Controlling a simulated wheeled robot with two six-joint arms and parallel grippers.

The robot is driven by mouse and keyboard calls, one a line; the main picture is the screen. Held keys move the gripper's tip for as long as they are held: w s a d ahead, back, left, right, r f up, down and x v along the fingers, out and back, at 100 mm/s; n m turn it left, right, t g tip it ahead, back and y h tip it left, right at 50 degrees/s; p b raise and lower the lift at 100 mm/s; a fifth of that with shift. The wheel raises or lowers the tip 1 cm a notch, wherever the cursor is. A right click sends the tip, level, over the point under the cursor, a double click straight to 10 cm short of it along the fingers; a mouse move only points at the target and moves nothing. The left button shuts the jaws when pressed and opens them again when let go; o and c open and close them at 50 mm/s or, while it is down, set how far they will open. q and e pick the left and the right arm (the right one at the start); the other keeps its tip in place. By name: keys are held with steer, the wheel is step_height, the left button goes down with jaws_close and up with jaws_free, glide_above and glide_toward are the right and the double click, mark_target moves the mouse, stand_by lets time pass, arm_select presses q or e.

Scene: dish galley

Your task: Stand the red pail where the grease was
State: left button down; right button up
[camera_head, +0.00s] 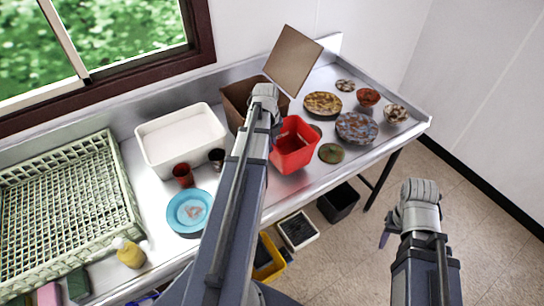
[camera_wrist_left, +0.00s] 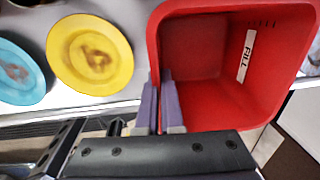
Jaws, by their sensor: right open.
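The red pail (camera_head: 293,146) is at the right part of the steel counter, right of my left gripper (camera_head: 265,98). In the left wrist view the pail (camera_wrist_left: 205,45) shows its open, empty inside and a white label (camera_wrist_left: 245,56). My left gripper's fingers (camera_wrist_left: 162,105) straddle the pail's wall, one inside and one outside, and are shut on it. I cannot tell whether the pail's base touches the counter. My right gripper (camera_head: 413,205) is open and empty over the floor, right of the counter. I cannot make out any grease for certain.
Soiled plates and bowls (camera_head: 357,128) stand right of the pail. A brown box (camera_head: 240,95) and white tub (camera_head: 181,140) are behind. A blue plate (camera_head: 190,211), cups (camera_head: 183,174) and green rack (camera_head: 65,210) lie left. The left wrist view adds a yellow plate (camera_wrist_left: 90,55).

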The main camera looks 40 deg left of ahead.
arm_select(q)
steer(key=shift+f+b, duration=1.8)
steer(key=shift+b, duration=0.05)
steer(key=shift+f, duration=0.1)
steer(key=shift+f, duration=0.15)
steer(key=c, duration=1.1)
jaws_free()
steer(key=r+p, duration=0.8)
steer(key=s+r+p, duration=0.1)
steer(key=r+p, duration=0.3)
steer(key=shift+a+r, duration=0.2)
steer(key=shift+r, duration=0.05)
